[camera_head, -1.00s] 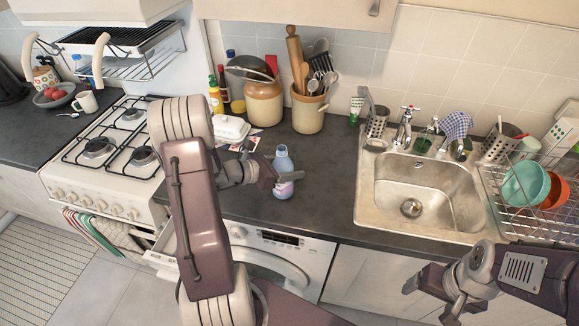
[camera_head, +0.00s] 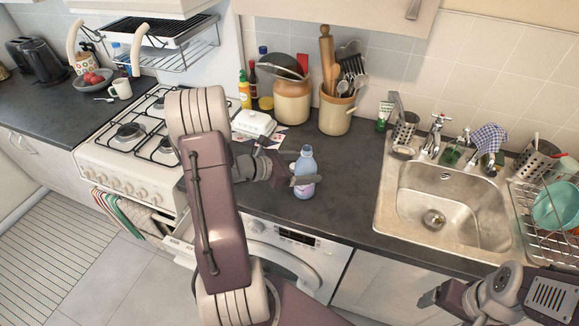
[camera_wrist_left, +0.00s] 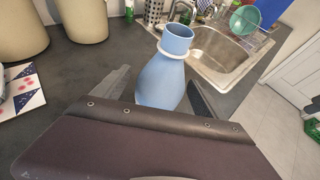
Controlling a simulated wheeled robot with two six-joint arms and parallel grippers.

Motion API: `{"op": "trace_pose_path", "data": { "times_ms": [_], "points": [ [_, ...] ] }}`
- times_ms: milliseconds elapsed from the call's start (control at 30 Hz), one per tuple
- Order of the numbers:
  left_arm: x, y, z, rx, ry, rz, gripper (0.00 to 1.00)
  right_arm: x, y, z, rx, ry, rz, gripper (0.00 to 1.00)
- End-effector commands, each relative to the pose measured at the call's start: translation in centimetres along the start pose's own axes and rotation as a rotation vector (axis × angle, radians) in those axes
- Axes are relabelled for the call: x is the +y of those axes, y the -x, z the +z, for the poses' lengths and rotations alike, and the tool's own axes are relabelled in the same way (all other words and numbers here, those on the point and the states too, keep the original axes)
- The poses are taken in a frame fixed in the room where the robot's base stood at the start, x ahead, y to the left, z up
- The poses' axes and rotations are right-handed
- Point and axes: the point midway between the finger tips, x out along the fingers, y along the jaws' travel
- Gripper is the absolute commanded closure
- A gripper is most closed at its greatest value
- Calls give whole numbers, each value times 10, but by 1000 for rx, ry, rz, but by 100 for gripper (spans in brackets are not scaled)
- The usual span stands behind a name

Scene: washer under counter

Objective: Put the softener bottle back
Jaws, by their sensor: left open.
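The softener bottle (camera_head: 306,163), pale blue with a lilac lower part, stands upright on the dark counter between the hob and the sink. My left gripper (camera_head: 297,180) is open at the bottle, with one finger crossing in front of it in the head view. In the left wrist view the bottle (camera_wrist_left: 163,80) shows between the two spread fingers (camera_wrist_left: 155,95); its lower part is hidden by my gripper. I cannot tell whether either finger touches it. My right gripper (camera_head: 438,297) is low at the right, in front of the sink cabinet, and its opening is unclear.
A washer (camera_head: 290,258) sits under the counter, its detergent drawer (camera_head: 180,250) pulled out. Behind the bottle stand a butter dish (camera_head: 254,124), crocks (camera_head: 334,114) and small bottles (camera_head: 245,91). The sink (camera_head: 440,205) and dish rack (camera_head: 545,225) are right. Counter between bottle and sink is clear.

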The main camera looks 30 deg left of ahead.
Motion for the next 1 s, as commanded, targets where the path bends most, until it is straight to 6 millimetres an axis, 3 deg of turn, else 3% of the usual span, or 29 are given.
{"op": "trace_pose_path", "data": {
  "times_ms": [200,400,1000],
  "points": [
    [2,52,0,-1,-1,6,18,0,-1,0,0,0,0,19],
    [1,81,0,-1,0,3,18,0,-1,0,0,0,0,19],
    [0,87,0,0,0,-1,18,0,-1,0,0,0,0,19]
  ]
}}
